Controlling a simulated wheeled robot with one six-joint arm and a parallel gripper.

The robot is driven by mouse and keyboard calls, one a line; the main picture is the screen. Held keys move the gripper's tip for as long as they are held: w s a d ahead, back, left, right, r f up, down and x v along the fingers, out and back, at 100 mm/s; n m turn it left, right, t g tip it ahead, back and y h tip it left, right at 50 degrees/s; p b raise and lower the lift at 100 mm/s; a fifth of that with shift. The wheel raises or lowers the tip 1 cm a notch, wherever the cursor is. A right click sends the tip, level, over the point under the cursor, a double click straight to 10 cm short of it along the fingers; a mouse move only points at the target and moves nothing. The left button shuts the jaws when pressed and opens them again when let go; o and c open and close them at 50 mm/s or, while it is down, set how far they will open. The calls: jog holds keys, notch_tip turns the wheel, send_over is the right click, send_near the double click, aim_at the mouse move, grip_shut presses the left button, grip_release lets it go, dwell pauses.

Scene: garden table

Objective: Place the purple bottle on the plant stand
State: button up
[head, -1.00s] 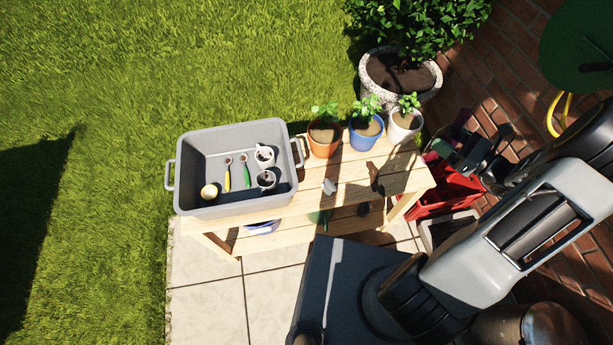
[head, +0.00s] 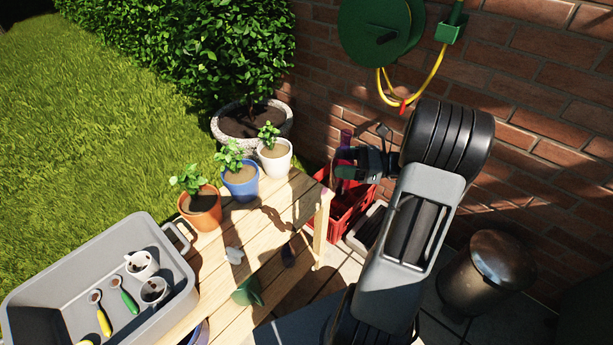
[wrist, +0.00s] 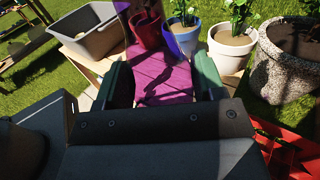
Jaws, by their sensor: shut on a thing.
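The purple bottle (head: 345,138) is upright in my gripper (head: 352,166), over the red crate at the bench's far right end. In the wrist view, its see-through purple body (wrist: 165,75) fills the gap between the two green-padded fingers of my gripper (wrist: 165,85). The fingers hide part of the bottle in the head view. I cannot tell which thing is the plant stand; the wooden bench (head: 262,262) carries the potted plants. A dark wooden frame (wrist: 38,14) shows in part at the wrist view's top left.
Terracotta (head: 200,212), blue (head: 240,182) and white (head: 275,160) pots line the bench's back edge. A grey tub (head: 55,285) with cups and tools fills its left part. The red crate (head: 348,208) stands beside the bench. A brick wall (head: 540,110) and bin (head: 490,280) are right.

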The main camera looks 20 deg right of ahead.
jog(key=w+a+f+b, duration=0.2)
jog(key=w+f+b, duration=0.3)
jog(key=w+f, duration=0.5)
jog(key=shift+w+a+f, duration=0.2)
jog(key=shift+w+f, duration=0.15)
jog(key=shift+f, duration=0.5)
jog(key=shift+f+b, duration=0.1)
jog(key=shift+b, duration=0.2)
jog(key=o, duration=1)
jog(key=shift+o, duration=0.2)
